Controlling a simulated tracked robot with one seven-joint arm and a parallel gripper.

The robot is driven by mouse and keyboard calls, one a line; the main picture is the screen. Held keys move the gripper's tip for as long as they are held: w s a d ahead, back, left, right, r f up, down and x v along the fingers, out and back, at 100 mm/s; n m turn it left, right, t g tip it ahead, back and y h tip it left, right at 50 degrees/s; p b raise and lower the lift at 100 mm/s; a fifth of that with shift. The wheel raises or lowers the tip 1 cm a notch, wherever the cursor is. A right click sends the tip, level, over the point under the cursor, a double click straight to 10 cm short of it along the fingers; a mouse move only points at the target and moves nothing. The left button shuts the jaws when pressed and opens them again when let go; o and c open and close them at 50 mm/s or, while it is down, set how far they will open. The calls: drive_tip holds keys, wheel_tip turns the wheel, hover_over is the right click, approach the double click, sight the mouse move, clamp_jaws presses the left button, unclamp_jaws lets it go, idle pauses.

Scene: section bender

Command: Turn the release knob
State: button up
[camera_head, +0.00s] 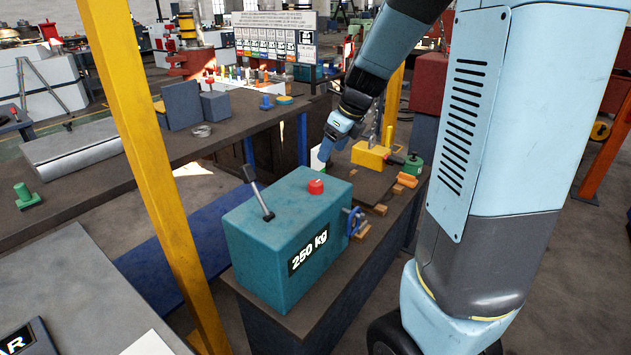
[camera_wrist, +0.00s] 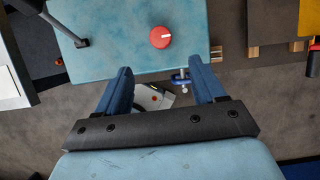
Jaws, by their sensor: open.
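A red round knob (camera_head: 316,187) sits on top of a teal box (camera_head: 265,245) marked "250 kg". In the wrist view the red knob (camera_wrist: 161,37) shows a short white line on its face and lies ahead of the fingertips. A blue handwheel (camera_head: 354,222) is on the box's right side; a blue part also shows between the fingers in the wrist view (camera_wrist: 181,78). My gripper (camera_wrist: 160,68) is open, with nothing between its fingers touching them visibly. In the head view my gripper (camera_head: 325,153) is beyond the box, apart from the knob.
A lever (camera_head: 258,192) with a dark grip rises from the box's top left. A yellow block (camera_head: 370,156), a green part (camera_head: 412,167) and small wooden blocks lie on the bench behind the box. A yellow post (camera_head: 150,160) stands to the left.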

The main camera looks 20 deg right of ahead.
sight(316, 183)
drive_tip(key=x, duration=1.2)
drive_tip(key=shift+f, duration=0.35)
